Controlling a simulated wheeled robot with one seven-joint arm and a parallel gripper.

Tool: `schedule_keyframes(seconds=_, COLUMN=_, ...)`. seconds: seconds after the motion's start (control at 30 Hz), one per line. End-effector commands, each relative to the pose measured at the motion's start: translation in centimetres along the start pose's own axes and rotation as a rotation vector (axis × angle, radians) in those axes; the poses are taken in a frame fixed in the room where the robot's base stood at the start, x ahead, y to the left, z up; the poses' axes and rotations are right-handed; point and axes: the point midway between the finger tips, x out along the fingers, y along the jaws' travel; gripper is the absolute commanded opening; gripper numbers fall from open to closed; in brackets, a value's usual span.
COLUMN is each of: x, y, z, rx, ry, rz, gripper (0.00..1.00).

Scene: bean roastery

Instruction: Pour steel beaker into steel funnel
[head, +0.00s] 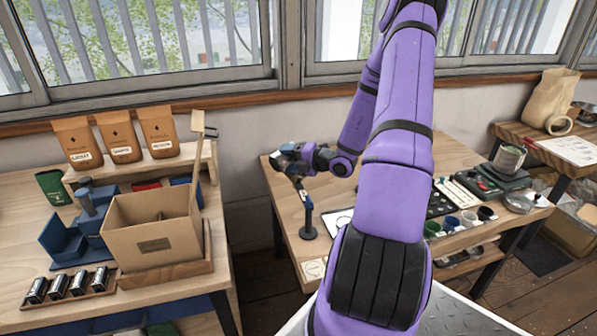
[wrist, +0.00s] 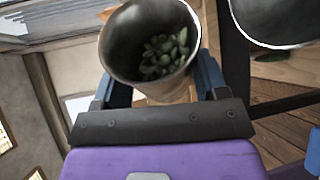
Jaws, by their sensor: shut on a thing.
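My gripper (wrist: 158,80) is shut on the steel beaker (wrist: 118,38), with a blue finger on each side of it. In the wrist view I look into the beaker's mouth and see green beans (wrist: 163,52) inside. A rounded steel rim at the top right of the wrist view looks like the steel funnel (wrist: 278,18); it is cut off by the frame and apart from the beaker. In the head view my gripper (head: 287,158) is over the middle table, close to the top of a dark stand (head: 307,215). The beaker and funnel are hard to make out there.
The left table holds a cardboard box (head: 150,235), brown bags (head: 120,137) on a shelf and a rack of small dark jars (head: 68,285). Cups (head: 450,224), a scale (head: 478,183) and a can (head: 509,159) stand at the right. My arm hides the table's middle.

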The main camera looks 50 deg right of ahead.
Motion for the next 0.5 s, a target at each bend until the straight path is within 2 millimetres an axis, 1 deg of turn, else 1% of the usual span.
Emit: schedule_keyframes(seconds=0.5, x=-0.15, y=0.29, z=0.26, rx=0.063, ry=0.008, rz=0.028, gripper=0.37)
